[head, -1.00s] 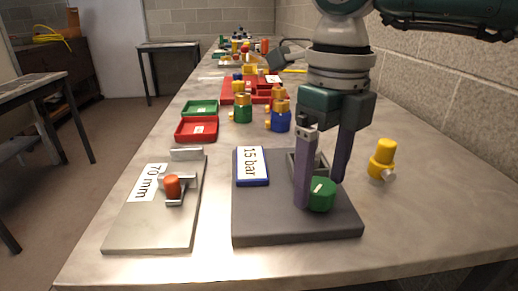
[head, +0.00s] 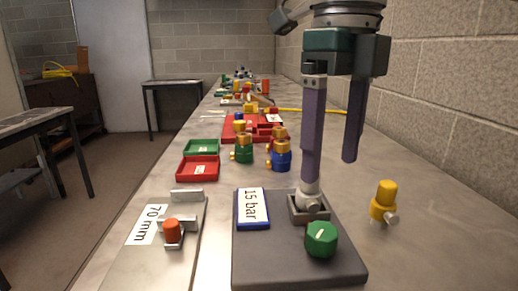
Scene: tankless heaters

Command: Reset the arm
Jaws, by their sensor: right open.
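My right gripper (head: 332,172) hangs in the head view above the dark grey pad. Its two purple fingers are spread apart with nothing between them. The left fingertip overlaps a grey-white fitting (head: 309,200) in the picture; whether they touch I cannot tell. The fitting sits upright in a square grey holder on the dark pad (head: 270,262). A green knob (head: 322,239) is on the pad in front of the holder. A "15 bar" sign (head: 252,207) lies at the pad's left. My left gripper is not in view.
A light plate (head: 140,262) with a "70 mm" label and orange knob is at left. A yellow valve (head: 384,201) stands at right near the wall. Red (head: 198,169) and green (head: 202,147) trays and several coloured valves lie behind. A brick wall bounds the right.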

